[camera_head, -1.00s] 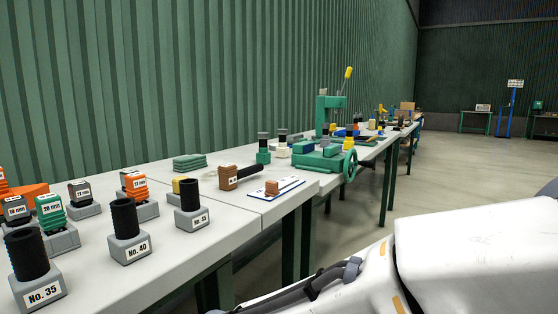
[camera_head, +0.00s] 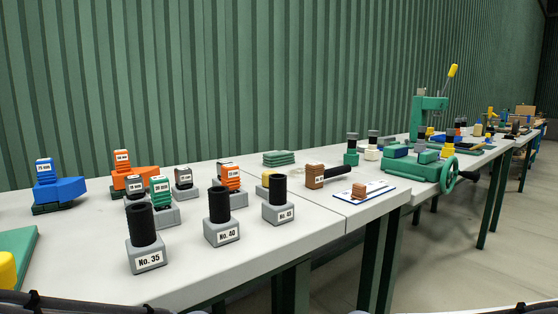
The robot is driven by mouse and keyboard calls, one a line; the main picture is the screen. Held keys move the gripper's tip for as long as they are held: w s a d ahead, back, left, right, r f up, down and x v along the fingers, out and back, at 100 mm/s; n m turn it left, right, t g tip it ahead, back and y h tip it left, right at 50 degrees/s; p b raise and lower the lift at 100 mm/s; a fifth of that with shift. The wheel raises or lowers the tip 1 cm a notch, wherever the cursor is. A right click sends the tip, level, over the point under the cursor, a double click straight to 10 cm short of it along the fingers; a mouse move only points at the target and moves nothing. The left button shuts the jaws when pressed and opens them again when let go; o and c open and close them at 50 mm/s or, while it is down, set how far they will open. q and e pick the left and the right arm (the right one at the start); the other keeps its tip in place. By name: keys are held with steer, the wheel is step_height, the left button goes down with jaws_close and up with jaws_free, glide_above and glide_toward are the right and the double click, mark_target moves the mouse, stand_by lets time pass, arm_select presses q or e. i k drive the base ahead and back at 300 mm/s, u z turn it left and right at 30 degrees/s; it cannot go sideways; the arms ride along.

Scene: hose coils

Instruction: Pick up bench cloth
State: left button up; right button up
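The bench cloth is most likely the folded green stack (camera_head: 279,158) lying flat near the back edge of the white bench (camera_head: 290,239), behind the labelled blocks. Nothing touches it from above. Neither of my grippers shows in the head view; only dark and white parts, likely of my own arms, show along the bottom edge.
Black hose pieces on grey blocks, No. 35 (camera_head: 146,238), No. 40 (camera_head: 221,217) and No. 45 (camera_head: 278,200), stand in front of the cloth. A green vise (camera_head: 417,168) and press (camera_head: 428,105) stand further right. A corrugated wall is behind.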

mark_target(274, 159)
steer(key=z, duration=1.8)
steer(key=i, duration=1.85)
steer(key=u, duration=2.95)
